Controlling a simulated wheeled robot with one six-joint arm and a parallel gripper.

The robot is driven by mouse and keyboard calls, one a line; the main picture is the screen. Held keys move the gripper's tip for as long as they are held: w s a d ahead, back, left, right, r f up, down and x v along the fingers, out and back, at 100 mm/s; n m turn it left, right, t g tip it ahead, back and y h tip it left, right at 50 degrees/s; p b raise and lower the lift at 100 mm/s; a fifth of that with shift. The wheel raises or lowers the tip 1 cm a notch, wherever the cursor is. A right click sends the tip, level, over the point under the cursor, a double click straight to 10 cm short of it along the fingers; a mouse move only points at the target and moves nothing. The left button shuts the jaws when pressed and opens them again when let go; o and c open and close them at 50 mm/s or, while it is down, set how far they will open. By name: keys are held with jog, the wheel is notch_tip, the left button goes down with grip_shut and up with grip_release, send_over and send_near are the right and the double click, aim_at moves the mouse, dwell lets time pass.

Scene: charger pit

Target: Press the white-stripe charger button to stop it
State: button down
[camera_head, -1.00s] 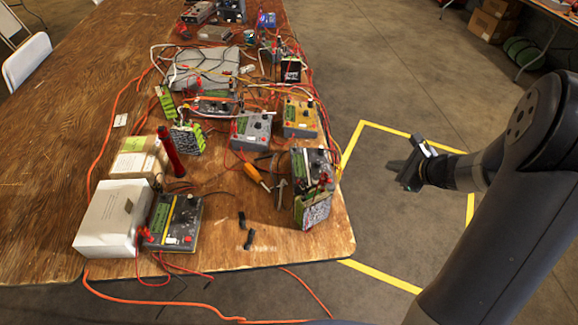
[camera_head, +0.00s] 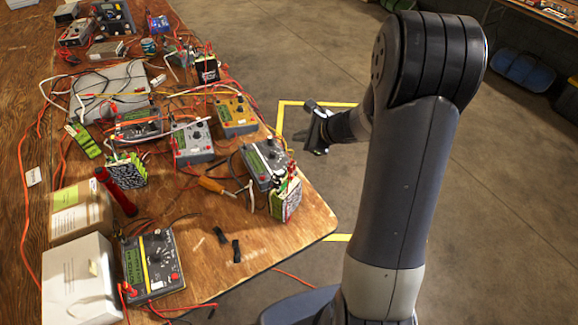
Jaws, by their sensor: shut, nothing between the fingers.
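Several box-shaped chargers with knobs and green screens lie on the wooden table. The nearest charger (camera_head: 150,264) has a yellow stripe and red buttons. A grey charger (camera_head: 193,144) and an orange-yellow one (camera_head: 236,115) lie in the middle. Another grey charger (camera_head: 264,163) lies near the right edge, behind a battery pack. One with an orange stripe (camera_head: 138,125) is farther left. My gripper (camera_head: 314,130) is shut and empty, beyond the table's right edge, apart from all chargers.
The table (camera_head: 300,222) is crowded with cables. A battery pack (camera_head: 286,200) stands at its right edge, white and tan boxes (camera_head: 78,278) at front left. A red cylinder (camera_head: 117,191) and an orange-handled tool (camera_head: 214,187) lie between. The floor right of the table is open.

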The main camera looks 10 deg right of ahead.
jog(key=f+b, duration=0.4)
jog(key=f, duration=0.1)
jog(key=a+f+b, duration=0.1)
jog(key=f+b, duration=0.1)
jog(key=shift+s+a+f, duration=0.1)
jog(key=shift+s+f, duration=0.05)
jog(key=shift+a+f+b, duration=0.15)
jog(key=shift+f+b, duration=0.55)
jog(key=shift+b, duration=0.15)
jog(key=shift+f, duration=0.1)
dwell(1.3)
jog(key=shift+f+b, duration=0.35)
jog(key=shift+b, duration=0.25)
jog(key=shift+s+a+f+b, duration=0.15)
jog(key=shift+f+b, duration=0.2)
jog(key=shift+b, duration=0.1)
dwell(0.4)
jog(key=shift+r, duration=0.1)
jog(key=shift+r+p, duration=0.65)
jog(key=shift+r, duration=0.05)
jog(key=shift+r, duration=0.1)
